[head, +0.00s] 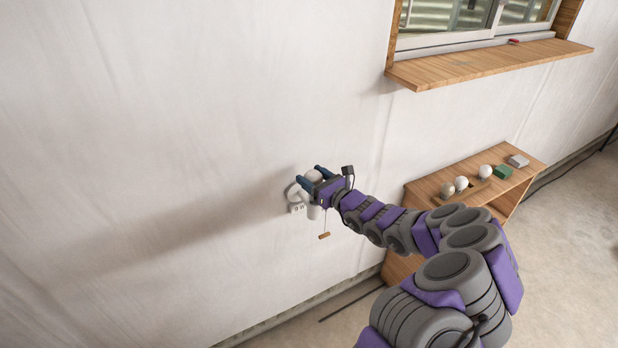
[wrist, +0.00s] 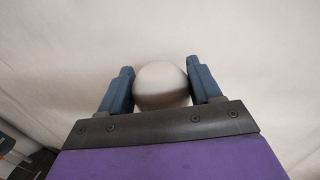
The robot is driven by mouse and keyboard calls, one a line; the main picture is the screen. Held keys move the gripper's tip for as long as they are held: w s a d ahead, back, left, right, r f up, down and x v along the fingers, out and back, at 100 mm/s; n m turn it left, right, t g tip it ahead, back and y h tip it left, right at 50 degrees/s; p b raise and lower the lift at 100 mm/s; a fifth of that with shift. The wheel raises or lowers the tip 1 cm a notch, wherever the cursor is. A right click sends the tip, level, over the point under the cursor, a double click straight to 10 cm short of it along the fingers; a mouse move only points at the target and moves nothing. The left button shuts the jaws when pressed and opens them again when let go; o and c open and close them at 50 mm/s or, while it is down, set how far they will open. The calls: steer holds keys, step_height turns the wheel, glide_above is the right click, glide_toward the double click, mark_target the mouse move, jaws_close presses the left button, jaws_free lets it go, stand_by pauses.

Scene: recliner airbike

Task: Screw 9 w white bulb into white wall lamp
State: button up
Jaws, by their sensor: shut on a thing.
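My gripper (head: 312,175) is at the white wall, with its blue fingers on either side of a white bulb (head: 313,176). In the wrist view the round white bulb (wrist: 162,87) sits between the two fingers of my gripper (wrist: 160,83), which is shut on it. The white wall lamp (head: 312,211) is on the wall just below the bulb, with a pull cord and a small wooden handle (head: 324,235) hanging under it. My gripper hides most of the lamp, and I cannot tell whether the bulb sits in its socket.
A wooden cabinet (head: 422,193) stands to the right by the wall. A wooden window sill (head: 480,66) juts out above. The wall to the left is bare.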

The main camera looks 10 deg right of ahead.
steer(key=shift+d, duration=0.95)
steer(key=shift+a+b, duration=0.45)
steer(key=shift+a, duration=1)
steer(key=shift+d+b, duration=0.3)
steer(key=shift+d, duration=0.2)
steer(key=shift+a, duration=0.65)
steer(key=shift+d+p, duration=0.5)
steer(key=shift+d, duration=0.5)
steer(key=shift+d, duration=0.3)
steer(key=shift+f, duration=0.65)
steer(key=shift+r, duration=0.4)
